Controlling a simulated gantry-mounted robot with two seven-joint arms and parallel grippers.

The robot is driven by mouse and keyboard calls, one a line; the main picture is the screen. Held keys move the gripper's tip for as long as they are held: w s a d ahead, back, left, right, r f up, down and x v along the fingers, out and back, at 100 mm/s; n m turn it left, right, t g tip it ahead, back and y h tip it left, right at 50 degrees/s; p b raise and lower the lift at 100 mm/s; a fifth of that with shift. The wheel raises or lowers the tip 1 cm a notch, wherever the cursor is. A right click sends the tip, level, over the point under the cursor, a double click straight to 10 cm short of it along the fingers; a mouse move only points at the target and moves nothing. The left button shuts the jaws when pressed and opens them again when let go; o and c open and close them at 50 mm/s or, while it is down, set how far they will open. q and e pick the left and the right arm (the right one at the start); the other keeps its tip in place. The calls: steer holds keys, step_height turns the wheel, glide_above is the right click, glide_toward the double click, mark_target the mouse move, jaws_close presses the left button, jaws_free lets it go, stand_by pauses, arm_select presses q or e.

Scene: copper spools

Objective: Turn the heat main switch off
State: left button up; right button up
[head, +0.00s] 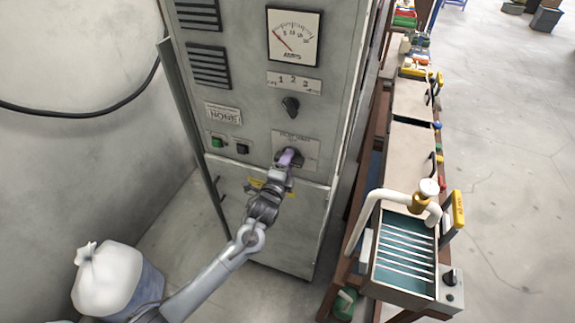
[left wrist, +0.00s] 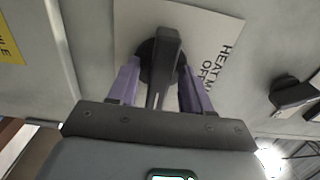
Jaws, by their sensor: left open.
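The heat main switch is a black rotary knob on a pale label plate (head: 304,143) on the grey cabinet front. In the left wrist view the knob (left wrist: 165,48) shows close up, its label partly reading "HEAT M" and "OFF". My left gripper (head: 287,157) is at the knob. In the left wrist view its purple fingers (left wrist: 159,75) stand open on either side of the knob's grip bar, with gaps visible. The gripper hides much of the knob in the head view. My right gripper is not in view.
Another black knob (head: 291,106) sits above, under a gauge (head: 294,37). A green button (head: 217,142) and a black switch (head: 242,149) lie left of the plate. A bench with a teal tank (head: 392,276) stands right of the cabinet; a white bag (head: 106,277) is lower left.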

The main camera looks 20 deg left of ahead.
arm_select(q)
jaws_close()
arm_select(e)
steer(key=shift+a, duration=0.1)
